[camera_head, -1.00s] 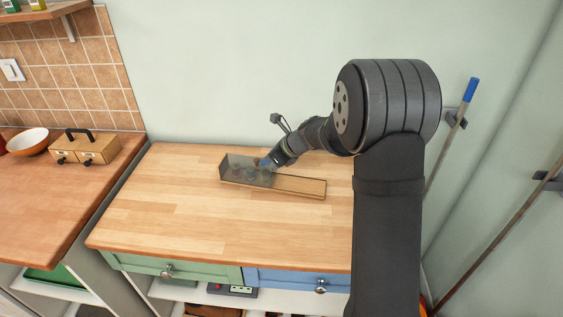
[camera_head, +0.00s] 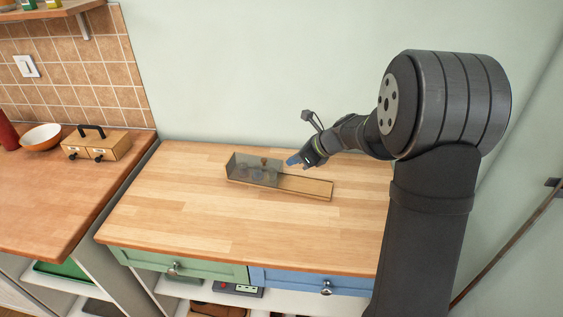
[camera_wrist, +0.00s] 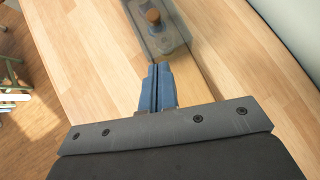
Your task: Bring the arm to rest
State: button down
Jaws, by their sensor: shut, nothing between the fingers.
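My gripper (camera_head: 291,161) is shut and empty, with its blue fingers together. In the head view it hangs above the right end of a clear box on a wooden base (camera_head: 308,187). The wrist view shows the blue fingertips (camera_wrist: 156,70) close together, just short of the clear box (camera_wrist: 135,18) in the picture. Inside or behind the clear wall are dark rounded shapes I cannot make out well. A brown knob-like piece (camera_wrist: 153,16) shows there in the wrist view.
The wooden counter (camera_head: 190,215) is mostly bare around the box. On the left counter stand a small drawer box with a black handle (camera_head: 98,146) and a white-and-orange bowl (camera_head: 40,136). A pale wall (camera_head: 240,70) rises behind. A brown pole (camera_head: 510,245) leans at the right.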

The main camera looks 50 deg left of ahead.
jog(key=v, duration=0.5)
jog(key=shift+w+d+r, duration=0.15)
jog(key=shift+d+r, duration=0.05)
send_near(274, 169)
jog(key=x, duration=0.5)
jog(key=shift+w+a, duration=0.1)
jog(key=shift+s+a, duration=0.25)
jog(key=shift+a, duration=0.35)
jog(key=shift+s+a, duration=0.2)
jog(key=shift+a, duration=0.4)
jog(key=shift+s+a, duration=0.1)
jog(key=shift+a, duration=0.25)
jog(key=shift+d, duration=0.2)
